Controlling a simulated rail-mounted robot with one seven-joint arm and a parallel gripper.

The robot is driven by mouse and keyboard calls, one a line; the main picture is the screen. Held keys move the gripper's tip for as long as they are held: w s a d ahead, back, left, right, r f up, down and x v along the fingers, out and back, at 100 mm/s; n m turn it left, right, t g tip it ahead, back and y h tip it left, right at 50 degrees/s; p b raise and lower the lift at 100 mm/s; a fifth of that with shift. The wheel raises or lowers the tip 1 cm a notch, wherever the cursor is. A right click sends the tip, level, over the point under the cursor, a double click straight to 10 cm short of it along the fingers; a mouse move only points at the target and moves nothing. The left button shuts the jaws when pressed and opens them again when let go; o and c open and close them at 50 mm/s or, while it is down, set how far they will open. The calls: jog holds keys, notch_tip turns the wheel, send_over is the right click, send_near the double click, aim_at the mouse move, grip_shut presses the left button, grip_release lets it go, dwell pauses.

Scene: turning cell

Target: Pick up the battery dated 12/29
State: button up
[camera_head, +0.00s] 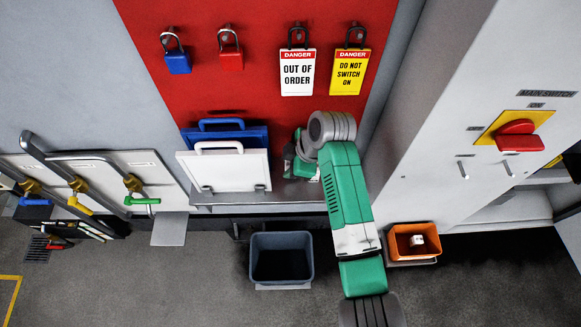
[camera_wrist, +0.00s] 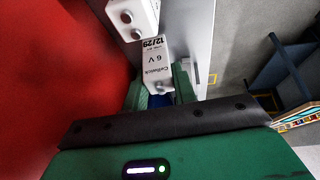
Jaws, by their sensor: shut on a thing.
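In the head view my arm reaches over the shelf (camera_head: 300,207) below the red board.
A white panel (camera_head: 222,171) and a blue one (camera_head: 258,137) stand on the shelf left of my arm. A dark grey bin (camera_head: 281,238) and an orange bin (camera_head: 400,245) with a small white item are below. Lockout tags (camera_head: 297,75) hang above.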

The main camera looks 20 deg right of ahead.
jog(key=shift+s+d+r, duration=0.1)
jog(key=shift+s+r, duration=0.2)
jog(key=shift+r, duration=0.2)
jog(key=shift+s+d+r, duration=0.1)
jog(key=shift+s+r, duration=0.15)
jog(key=shift+r, duration=0.25)
jog(key=s+d+r+b, duration=0.1)
jog(key=s+d+b, duration=0.1)
jog(key=s, duration=1.2)
jog(key=shift+s+d+r, duration=0.2)
jog(key=shift+s+d, duration=0.05)
jog(key=shift+d, duration=0.35)
